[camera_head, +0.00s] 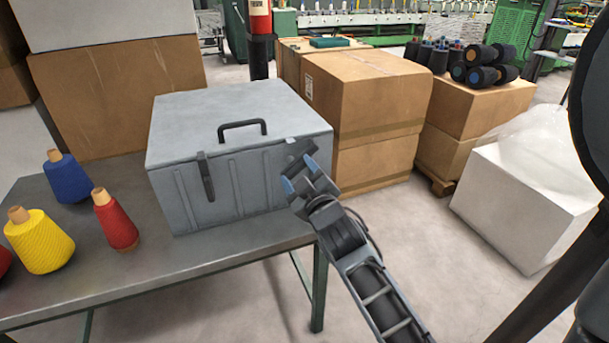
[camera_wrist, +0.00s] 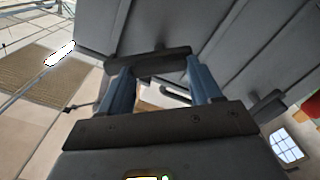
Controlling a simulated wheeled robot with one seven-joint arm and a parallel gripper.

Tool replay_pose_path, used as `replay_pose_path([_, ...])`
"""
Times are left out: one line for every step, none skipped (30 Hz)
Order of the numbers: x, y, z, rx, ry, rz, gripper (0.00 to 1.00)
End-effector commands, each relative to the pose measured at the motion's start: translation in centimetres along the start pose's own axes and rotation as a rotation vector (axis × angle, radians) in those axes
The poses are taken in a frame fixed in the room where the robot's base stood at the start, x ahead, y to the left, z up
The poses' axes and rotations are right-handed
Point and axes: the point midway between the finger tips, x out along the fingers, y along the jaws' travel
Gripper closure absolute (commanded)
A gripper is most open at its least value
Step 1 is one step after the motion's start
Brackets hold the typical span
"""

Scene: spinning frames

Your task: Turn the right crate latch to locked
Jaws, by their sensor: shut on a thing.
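A grey lidded crate (camera_head: 240,150) with a dark top handle (camera_head: 243,127) stands on the table. Its left latch (camera_head: 206,177) is a dark bar hanging nearly upright on the front. My gripper (camera_head: 299,174) is at the right end of the crate's front, its blue fingertips shut on the right latch. In the wrist view the right latch (camera_wrist: 148,61) is a dark bar at the fingertips (camera_wrist: 163,75), lying crosswise to the crate's ribs. In the head view the gripper hides most of this latch. I cannot tell whether it is locked.
The dark metal table (camera_head: 150,275) holds blue (camera_head: 68,180), red (camera_head: 116,222) and yellow (camera_head: 38,243) yarn cones left of the crate. Cardboard boxes (camera_head: 375,100) stand behind and right of it. A white block (camera_head: 520,215) stands farther right. The floor right of the table is clear.

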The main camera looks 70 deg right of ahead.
Motion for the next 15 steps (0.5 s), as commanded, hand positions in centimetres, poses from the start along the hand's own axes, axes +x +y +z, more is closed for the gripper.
replay_pose_path([0.01,-0.13,-0.12,-0.046,0.003,-0.003,0.91])
replay_pose_path([0.01,-0.11,-0.09,-0.075,0.002,-0.002,0.91])
replay_pose_path([0.01,-0.15,-0.1,-0.112,0.003,-0.002,0.91])
replay_pose_path([0.0,-0.17,-0.11,-0.142,0.003,-0.002,0.91])
replay_pose_path([0.0,-0.17,-0.1,-0.169,0.003,-0.002,0.91])
replay_pose_path([0.0,-0.19,-0.1,-0.208,0.003,-0.002,0.91])
replay_pose_path([0.0,-0.2,-0.09,-0.235,0.003,-0.002,0.91])
replay_pose_path([0.0,-0.21,-0.09,-0.265,0.003,-0.002,0.91])
replay_pose_path([0.0,-0.26,-0.11,-0.302,0.004,-0.003,0.91])
replay_pose_path([0.0,-0.25,-0.09,-0.331,0.003,-0.002,0.91])
replay_pose_path([0.0,-0.24,-0.07,-0.359,0.003,-0.002,0.91])
replay_pose_path([-0.01,-0.29,-0.09,-0.398,0.004,-0.002,0.91])
replay_pose_path([-0.01,-0.31,-0.09,-0.426,0.004,-0.002,0.91])
replay_pose_path([-0.01,-0.31,-0.08,-0.454,0.004,-0.002,0.91])
replay_pose_path([-0.01,-0.33,-0.07,-0.491,0.004,-0.002,0.91])
